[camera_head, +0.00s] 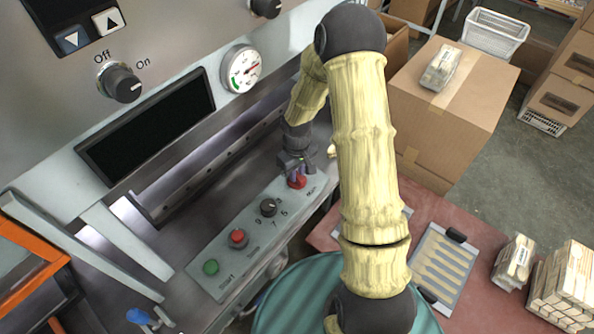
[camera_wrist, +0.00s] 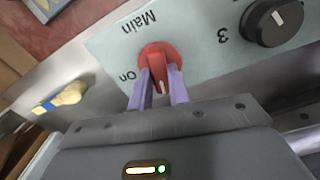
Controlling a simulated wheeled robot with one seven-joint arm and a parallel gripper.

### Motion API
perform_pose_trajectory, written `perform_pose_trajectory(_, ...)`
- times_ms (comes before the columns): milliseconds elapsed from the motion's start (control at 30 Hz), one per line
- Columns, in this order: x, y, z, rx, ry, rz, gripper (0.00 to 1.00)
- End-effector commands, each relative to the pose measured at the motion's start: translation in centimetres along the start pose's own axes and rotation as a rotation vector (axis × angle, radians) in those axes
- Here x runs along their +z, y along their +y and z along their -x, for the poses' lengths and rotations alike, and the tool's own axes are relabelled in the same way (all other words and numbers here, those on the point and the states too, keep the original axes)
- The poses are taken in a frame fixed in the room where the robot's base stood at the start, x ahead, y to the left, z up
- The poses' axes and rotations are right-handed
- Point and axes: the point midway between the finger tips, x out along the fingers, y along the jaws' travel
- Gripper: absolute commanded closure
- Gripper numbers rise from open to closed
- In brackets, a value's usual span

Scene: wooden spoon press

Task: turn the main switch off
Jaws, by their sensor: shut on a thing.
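The main switch (camera_wrist: 157,57) is a red rotary knob on a pale grey-green control panel (camera_wrist: 107,47). In the wrist view the words "Main" and "On" appear upside down beside it. My gripper (camera_wrist: 160,82) has its two purple fingers shut on the knob's raised red ridge, one on each side. A white mark on the ridge points toward my gripper, a little right of the "On" label. In the head view the red switch (camera_head: 297,183) sits at the panel's far right end, partly covered by my gripper (camera_head: 297,175).
The panel (camera_head: 222,270) also carries a black numbered dial (camera_head: 268,207), a red knob (camera_head: 237,238) and a green button (camera_head: 211,267). A black Off/On knob (camera_head: 122,84) and a gauge (camera_head: 241,69) are on the machine above. A cardboard box (camera_head: 440,120) stands right of my arm.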

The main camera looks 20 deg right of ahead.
Motion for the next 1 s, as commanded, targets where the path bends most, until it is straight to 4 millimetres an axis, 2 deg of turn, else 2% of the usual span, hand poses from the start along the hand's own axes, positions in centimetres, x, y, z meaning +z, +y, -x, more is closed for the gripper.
perform_pose_trajectory(200, -0.3, 0.04, 0.19, 0.003, 0.009, 0.141, 1.0)
perform_pose_trajectory(400, -0.32, -0.01, 0.16, 0.003, 0.009, 0.211, 1.0)
perform_pose_trajectory(900, -0.39, -0.09, 0.16, 0.003, 0.011, 0.236, 1.0)
perform_pose_trajectory(933, -0.4, -0.09, 0.16, 0.003, 0.012, 0.236, 0.76)
perform_pose_trajectory(1000, -0.36, -0.09, 0.14, 0.003, 0.01, 0.235, 0.62)
